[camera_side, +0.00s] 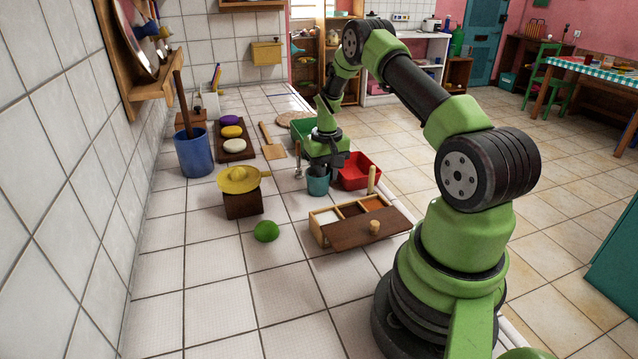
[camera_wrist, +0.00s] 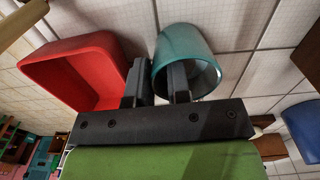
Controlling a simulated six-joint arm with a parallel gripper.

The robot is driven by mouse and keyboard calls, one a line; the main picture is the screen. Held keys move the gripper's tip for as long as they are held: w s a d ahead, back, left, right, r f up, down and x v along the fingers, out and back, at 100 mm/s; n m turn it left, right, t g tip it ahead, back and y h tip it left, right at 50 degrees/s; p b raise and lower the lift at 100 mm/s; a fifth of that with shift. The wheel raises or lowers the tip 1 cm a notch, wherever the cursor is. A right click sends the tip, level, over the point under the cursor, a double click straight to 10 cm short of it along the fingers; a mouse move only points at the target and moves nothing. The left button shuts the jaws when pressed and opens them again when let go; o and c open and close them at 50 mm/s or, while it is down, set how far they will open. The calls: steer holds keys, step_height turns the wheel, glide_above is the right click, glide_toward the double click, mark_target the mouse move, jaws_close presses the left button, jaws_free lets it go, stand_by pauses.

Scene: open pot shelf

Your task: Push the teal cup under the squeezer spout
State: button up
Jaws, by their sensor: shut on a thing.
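The teal cup (camera_side: 318,184) stands upright on the tiled counter, or very close above it. My gripper (camera_side: 318,168) points down at the cup's top and is shut on it. In the wrist view my gripper (camera_wrist: 158,82) has one finger outside the teal cup (camera_wrist: 183,43) and the other at its mouth, with the cup wall between them. The yellow squeezer (camera_side: 238,180) sits on a dark wooden block (camera_side: 243,204) to the left of the cup. Its spout (camera_side: 265,173) points right, toward the cup, with a gap of bare counter between.
A red bin (camera_side: 358,172) is close right of the cup; it also shows in the wrist view (camera_wrist: 75,72). A compartmented wooden box (camera_side: 345,236) lies in front. A green dome-shaped piece (camera_side: 266,231) lies before the squeezer. A blue bucket (camera_side: 194,155) and wooden paddle (camera_side: 273,151) are behind.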

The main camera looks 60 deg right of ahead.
steer(key=shift+w+a, duration=0.8)
steer(key=shift+a, duration=0.15)
steer(key=shift+w+a, duration=1)
steer(key=shift+a, duration=0.1)
steer(key=shift+w+a, duration=0.1)
steer(key=shift+w+a, duration=0.9)
steer(key=shift+a, duration=0.1)
steer(key=shift+w+a, duration=0.1)
steer(key=shift+a, duration=0.05)
steer(key=shift+w+a, duration=0.6)
steer(key=shift+a, duration=0.05)
steer(key=shift+o, duration=1.3)
